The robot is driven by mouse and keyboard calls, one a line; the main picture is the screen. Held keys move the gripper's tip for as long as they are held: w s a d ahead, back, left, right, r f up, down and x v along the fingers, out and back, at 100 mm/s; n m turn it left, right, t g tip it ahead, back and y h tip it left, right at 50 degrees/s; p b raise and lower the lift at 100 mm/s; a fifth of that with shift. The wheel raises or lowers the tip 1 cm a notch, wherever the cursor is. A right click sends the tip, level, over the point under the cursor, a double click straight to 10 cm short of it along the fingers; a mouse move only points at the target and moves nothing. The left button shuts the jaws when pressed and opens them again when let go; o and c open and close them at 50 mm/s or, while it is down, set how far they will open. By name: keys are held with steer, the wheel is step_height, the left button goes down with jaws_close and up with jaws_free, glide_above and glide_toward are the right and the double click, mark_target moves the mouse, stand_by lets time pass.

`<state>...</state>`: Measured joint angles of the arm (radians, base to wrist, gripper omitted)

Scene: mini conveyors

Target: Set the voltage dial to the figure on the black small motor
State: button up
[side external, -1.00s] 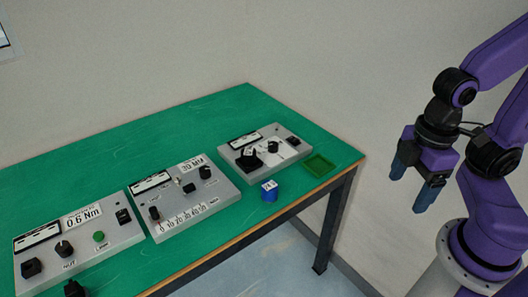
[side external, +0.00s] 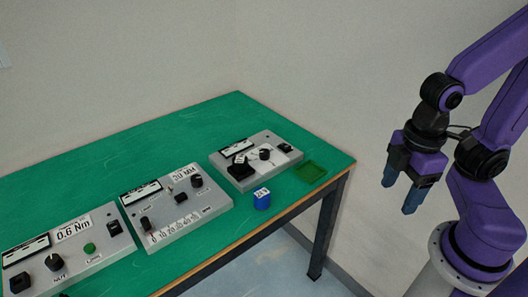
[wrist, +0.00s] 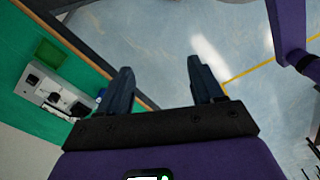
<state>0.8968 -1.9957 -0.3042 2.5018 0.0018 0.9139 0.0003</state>
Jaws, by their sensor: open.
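The right-hand grey panel (side external: 276,169) carries a black round knob (side external: 265,154), a black block (side external: 240,170) with a white label above it, and a dark switch at its right end. I cannot tell for sure which knob is the voltage dial, and its setting is too small to read. The black block may be the black small motor; its figure is unreadable. A blue block (side external: 262,201) with a white label on top stands in front of this panel. My gripper (side external: 400,192) is open and empty, off the table's right end. In the wrist view its fingers (wrist: 158,75) are apart over the floor.
A green tray (side external: 311,172) lies at the table's right end; it also shows in the wrist view (wrist: 50,53). A middle panel (side external: 174,236) with a number scale and a left panel marked 0.6 Nm (side external: 100,250) stand further left. Bare green table (side external: 110,165) lies behind them.

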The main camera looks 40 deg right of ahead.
steer(key=w+a+r, duration=0.1)
steer(key=w+a, duration=0.2)
steer(key=w, duration=0.3)
steer(key=w+a+r, duration=0.2)
steer(key=w+a, duration=0.1)
steer(key=w, duration=0.3)
steer(key=m, duration=0.3)
glide_above(264, 151)
step_height(264, 151, down, 6)
step_height(264, 151, down, 17)
steer(key=shift+a+f, duration=0.1)
steer(key=c, duration=1)
